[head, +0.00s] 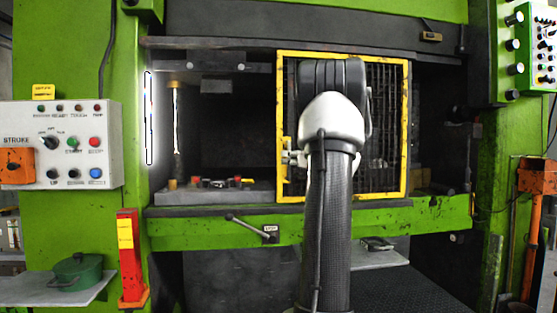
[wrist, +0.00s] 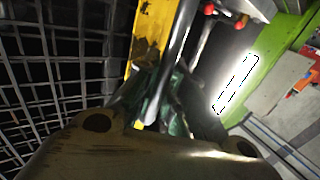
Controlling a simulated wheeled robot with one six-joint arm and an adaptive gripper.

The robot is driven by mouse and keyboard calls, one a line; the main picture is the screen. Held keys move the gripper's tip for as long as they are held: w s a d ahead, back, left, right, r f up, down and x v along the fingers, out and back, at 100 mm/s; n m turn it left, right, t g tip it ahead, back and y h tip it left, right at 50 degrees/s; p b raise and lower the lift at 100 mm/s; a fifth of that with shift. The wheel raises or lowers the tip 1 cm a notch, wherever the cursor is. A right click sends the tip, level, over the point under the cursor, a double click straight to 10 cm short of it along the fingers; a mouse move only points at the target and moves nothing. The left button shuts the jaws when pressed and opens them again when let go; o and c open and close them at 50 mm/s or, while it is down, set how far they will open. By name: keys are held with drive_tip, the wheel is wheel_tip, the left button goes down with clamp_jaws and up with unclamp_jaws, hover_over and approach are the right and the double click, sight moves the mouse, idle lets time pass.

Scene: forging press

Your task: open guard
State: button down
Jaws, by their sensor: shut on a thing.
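The guard (head: 405,130) is a yellow frame with dark wire mesh, upright across the middle and right of the press opening in the head view. The opening to its left is uncovered. In the wrist view, its yellow edge (wrist: 152,42) runs down from the top, with the mesh on the left. A pale metal bar, seemingly the guard's handle (wrist: 172,75), runs beside that edge. My gripper (wrist: 155,112) is shut on the handle; the contact is partly hidden by the gripper's own body. In the head view my arm covers part of the mesh.
A control panel (head: 60,146) is on the left, with a second panel (head: 538,45) at upper right. A lever (head: 250,226) sticks out from the green front beam. A green pot (head: 77,271) stands on a shelf at lower left, beside a red-orange post (head: 130,258).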

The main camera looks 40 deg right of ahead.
drive_tip(key=shift+s+d, duration=0.1)
drive_tip(key=shift+d, duration=0.05)
drive_tip(key=c, duration=1.5)
unclamp_jaws()
drive_tip(key=s, duration=1.2)
